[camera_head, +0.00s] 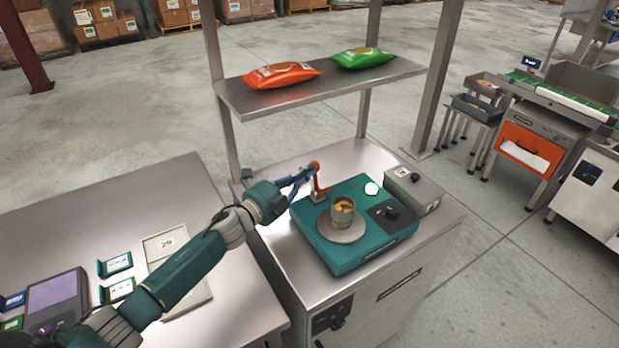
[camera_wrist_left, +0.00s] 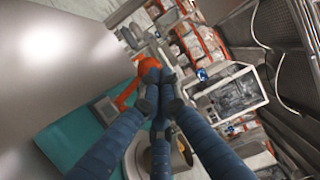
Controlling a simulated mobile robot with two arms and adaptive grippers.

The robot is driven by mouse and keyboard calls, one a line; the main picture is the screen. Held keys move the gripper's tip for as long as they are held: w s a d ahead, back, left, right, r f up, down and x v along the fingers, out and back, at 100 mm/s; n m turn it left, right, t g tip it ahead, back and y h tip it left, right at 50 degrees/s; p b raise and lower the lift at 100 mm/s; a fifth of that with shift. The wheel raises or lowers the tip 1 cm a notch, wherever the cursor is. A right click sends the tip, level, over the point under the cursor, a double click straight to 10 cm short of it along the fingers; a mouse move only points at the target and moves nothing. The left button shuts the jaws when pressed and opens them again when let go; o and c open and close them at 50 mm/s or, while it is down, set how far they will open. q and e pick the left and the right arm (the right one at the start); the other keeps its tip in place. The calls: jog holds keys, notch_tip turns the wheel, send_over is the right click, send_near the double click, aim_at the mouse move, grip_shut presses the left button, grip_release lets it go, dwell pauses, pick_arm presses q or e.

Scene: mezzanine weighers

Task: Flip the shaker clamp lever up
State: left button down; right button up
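The red-orange shaker clamp lever (camera_head: 319,184) stands roughly upright at the back left of the teal shaker (camera_head: 345,258), its round knob at the top. My left gripper (camera_head: 308,173) reaches in from the left, its fingertips at the knob. In the left wrist view the fingers (camera_wrist_left: 160,88) are drawn together, and the lever (camera_wrist_left: 128,92) shows just beyond and left of the tips. Contact looks likely, but the fingers cover part of the knob. A sample cup (camera_head: 342,211) stands on the shaker's round plate (camera_head: 341,231). My right gripper is not in view.
A grey box (camera_head: 414,188) stands right of the shaker on the steel bench. A shelf (camera_head: 318,92) above holds an orange bag (camera_head: 281,75) and a green bag (camera_head: 363,58). A steel table (camera_head: 120,212) with small trays lies at the left.

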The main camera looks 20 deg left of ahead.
pick_arm(q)
jog(key=shift+w+a+b, duration=0.4)
jog(key=shift+w+a, duration=0.45)
jog(key=shift+f, duration=0.1)
jog(key=shift+a, duration=0.1)
